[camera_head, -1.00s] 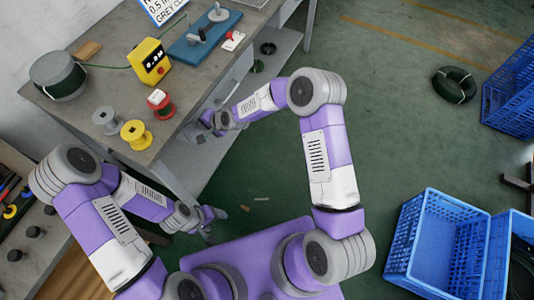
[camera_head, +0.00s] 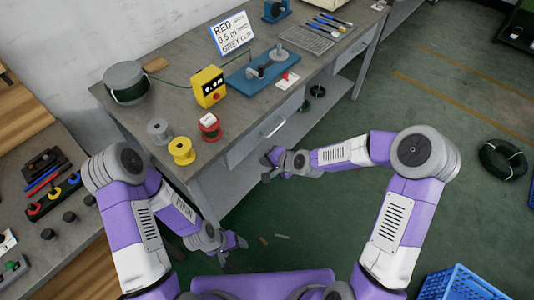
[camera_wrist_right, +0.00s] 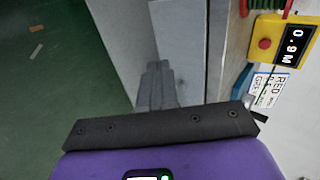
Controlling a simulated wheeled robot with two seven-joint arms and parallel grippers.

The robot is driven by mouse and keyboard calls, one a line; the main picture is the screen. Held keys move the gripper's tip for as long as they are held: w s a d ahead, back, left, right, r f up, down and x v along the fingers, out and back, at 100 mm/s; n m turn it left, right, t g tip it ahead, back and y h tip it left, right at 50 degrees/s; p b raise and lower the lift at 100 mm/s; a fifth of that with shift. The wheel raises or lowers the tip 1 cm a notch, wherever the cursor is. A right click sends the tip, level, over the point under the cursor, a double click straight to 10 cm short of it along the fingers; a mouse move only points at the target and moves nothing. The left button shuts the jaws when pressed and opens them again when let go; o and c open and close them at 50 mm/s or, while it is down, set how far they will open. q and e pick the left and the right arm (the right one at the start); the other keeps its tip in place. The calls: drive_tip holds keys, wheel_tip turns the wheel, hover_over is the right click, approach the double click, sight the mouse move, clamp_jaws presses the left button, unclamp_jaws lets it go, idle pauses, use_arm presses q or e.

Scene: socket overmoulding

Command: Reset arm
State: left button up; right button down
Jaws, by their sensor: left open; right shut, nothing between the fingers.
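My left gripper (camera_head: 238,241) is low in the head view, in front of the workbench (camera_head: 222,140) and below its top. It is open and holds nothing. My right gripper (camera_head: 268,168) is higher in the head view, beside the bench's front and below the top. Its fingers also show in the right wrist view (camera_wrist_right: 157,82), close together with nothing between them. Both arms are bent and clear of the objects on the bench.
The bench carries a yellow meter box (camera_head: 209,87), a yellow spool (camera_head: 182,151), a red spool (camera_head: 209,127), a dark wire coil (camera_head: 127,85), a blue fixture (camera_head: 262,68) and a sign (camera_head: 232,35). A blue crate (camera_head: 458,284) stands at the lower right. Green floor lies open between.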

drive_tip(key=shift+s+d+r, duration=0.1)
drive_tip(key=shift+r, duration=0.05)
drive_tip(key=s+d+f+n+g+h+p, duration=0.1)
drive_tip(key=s+d+f+n+g, duration=0.2)
drive_tip(key=s+f, duration=0.4)
drive_tip(key=s+d+f+n+g+h+p, duration=0.1)
drive_tip(key=s+d+f+n+g, duration=0.2)
drive_tip(key=s+f, duration=0.5)
drive_tip(key=s, duration=0.8)
drive_tip(key=shift+h, duration=0.3)
drive_tip(key=shift+s+d, duration=0.1)
